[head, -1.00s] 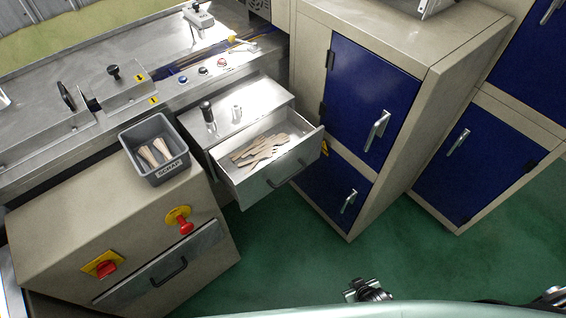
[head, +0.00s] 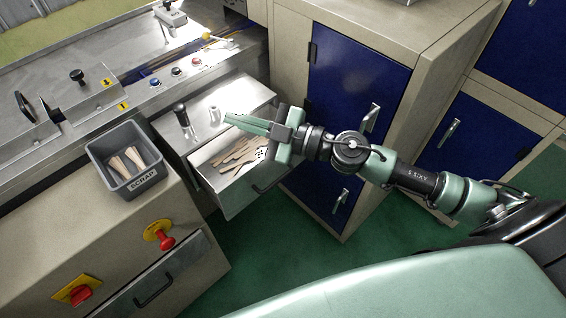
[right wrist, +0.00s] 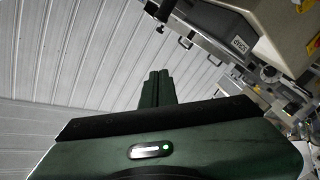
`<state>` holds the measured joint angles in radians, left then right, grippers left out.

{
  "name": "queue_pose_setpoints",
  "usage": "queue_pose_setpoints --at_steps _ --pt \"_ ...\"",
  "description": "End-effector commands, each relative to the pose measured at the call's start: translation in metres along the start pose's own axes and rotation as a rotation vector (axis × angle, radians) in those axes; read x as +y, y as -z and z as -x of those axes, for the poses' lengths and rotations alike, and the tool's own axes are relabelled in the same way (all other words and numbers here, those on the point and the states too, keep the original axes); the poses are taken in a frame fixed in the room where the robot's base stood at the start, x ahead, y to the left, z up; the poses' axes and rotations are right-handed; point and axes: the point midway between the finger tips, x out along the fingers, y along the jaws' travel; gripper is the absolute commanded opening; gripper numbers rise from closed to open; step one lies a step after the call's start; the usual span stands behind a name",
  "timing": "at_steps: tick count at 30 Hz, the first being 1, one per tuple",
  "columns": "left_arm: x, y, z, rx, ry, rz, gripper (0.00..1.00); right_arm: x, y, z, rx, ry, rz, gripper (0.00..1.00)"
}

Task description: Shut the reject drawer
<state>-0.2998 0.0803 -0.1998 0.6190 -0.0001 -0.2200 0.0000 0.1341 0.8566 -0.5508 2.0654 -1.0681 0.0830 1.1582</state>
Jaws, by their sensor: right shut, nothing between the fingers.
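The reject drawer (head: 236,201) is a metal drawer pulled out of the machine, with several flat wooden sticks (head: 236,156) lying in it. Its dark handle (head: 268,184) is on the front panel, partly behind my right gripper. My right gripper (head: 230,118) is shut and empty. In the head view it overlaps the drawer's right side and points left, seemingly above it; the exact height is hard to judge. In the right wrist view its closed fingers (right wrist: 157,86) show with nothing between them. My left gripper is not in view.
A grey SCRAP bin (head: 126,160) with sticks stands on the beige cabinet left of the drawer. A black knob (head: 181,114) stands on the metal top behind the drawer. A blue-doored cabinet (head: 352,92) stands to the right. Red switches (head: 165,240) are on the beige cabinet front.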

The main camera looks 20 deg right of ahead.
Motion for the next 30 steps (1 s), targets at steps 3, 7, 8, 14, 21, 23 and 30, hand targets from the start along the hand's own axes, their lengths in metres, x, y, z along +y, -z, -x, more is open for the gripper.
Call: queue_pose_setpoints --at_steps 3,7,8,14,21,23,30 --pt "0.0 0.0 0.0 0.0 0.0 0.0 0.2 -0.026 -0.041 0.024 -0.082 0.345 0.124 0.0" --pt "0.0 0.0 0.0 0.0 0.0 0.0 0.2 -0.032 -0.102 0.077 -0.297 0.621 0.174 0.0" --pt "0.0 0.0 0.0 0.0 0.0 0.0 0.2 -0.029 -0.114 0.089 -0.348 0.665 0.177 0.0" --pt "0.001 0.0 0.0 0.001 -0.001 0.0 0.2 -0.016 -0.155 0.14 -0.558 0.797 0.176 0.0" --pt "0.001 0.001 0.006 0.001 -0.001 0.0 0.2 -0.034 -0.171 0.127 -0.569 0.806 0.169 0.0" --pt "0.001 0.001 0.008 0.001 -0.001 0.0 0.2 -0.041 -0.177 0.12 -0.568 0.806 0.169 0.0" --pt "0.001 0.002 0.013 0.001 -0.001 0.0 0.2 -0.067 -0.199 0.097 -0.568 0.805 0.171 0.0"
